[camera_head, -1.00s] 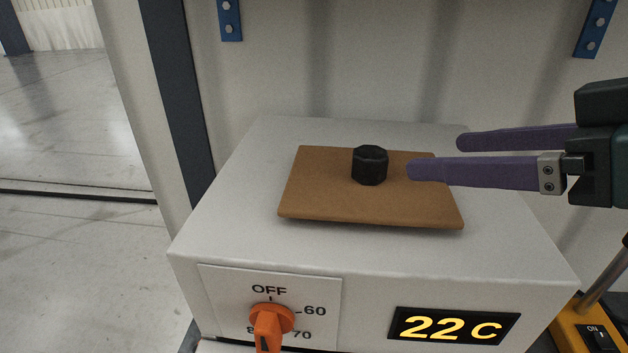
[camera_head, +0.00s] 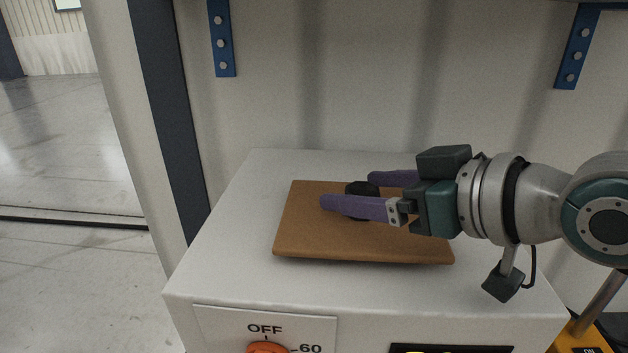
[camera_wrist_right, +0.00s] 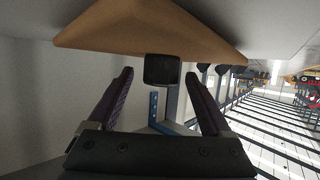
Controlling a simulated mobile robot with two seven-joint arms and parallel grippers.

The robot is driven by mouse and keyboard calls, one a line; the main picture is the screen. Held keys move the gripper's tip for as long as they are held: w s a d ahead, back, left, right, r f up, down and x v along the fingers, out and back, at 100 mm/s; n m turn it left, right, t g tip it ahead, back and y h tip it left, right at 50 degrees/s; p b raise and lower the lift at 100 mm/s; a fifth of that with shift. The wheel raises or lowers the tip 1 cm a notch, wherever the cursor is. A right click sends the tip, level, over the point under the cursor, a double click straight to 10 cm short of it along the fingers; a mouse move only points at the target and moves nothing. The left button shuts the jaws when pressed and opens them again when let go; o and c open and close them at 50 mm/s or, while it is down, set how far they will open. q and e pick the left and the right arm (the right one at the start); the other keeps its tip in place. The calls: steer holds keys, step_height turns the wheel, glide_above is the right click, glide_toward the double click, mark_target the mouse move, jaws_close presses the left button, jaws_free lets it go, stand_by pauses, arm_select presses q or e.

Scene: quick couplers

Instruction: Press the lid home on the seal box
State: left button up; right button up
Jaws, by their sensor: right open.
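The lid is a brown rectangular board (camera_head: 300,225) with a black faceted knob (camera_head: 361,188) in its middle. It lies on top of the white box (camera_head: 215,260); I cannot tell how closely it sits. My right gripper (camera_head: 346,190) is open over the lid, its purple fingers on the near and far sides of the knob, with no grip visible. In the right wrist view the knob (camera_wrist_right: 162,70) shows between the two open fingers, below the inverted-looking lid (camera_wrist_right: 150,30). The near finger partly hides the knob in the head view. My left gripper is out of view.
The box's front has an orange dial (camera_head: 268,347) marked OFF and 60, and a dark display (camera_head: 450,349), both cut by the frame edge. A yellow switch unit (camera_head: 592,335) stands at lower right. A pale wall rises behind; bare floor lies left.

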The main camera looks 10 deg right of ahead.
steer(key=shift+w+a+f, duration=0.1)
steer(key=shift+w+a, duration=0.05)
steer(key=shift+w, duration=0.1)
steer(key=shift+c, duration=0.2)
jaws_close()
stand_by(0.4)
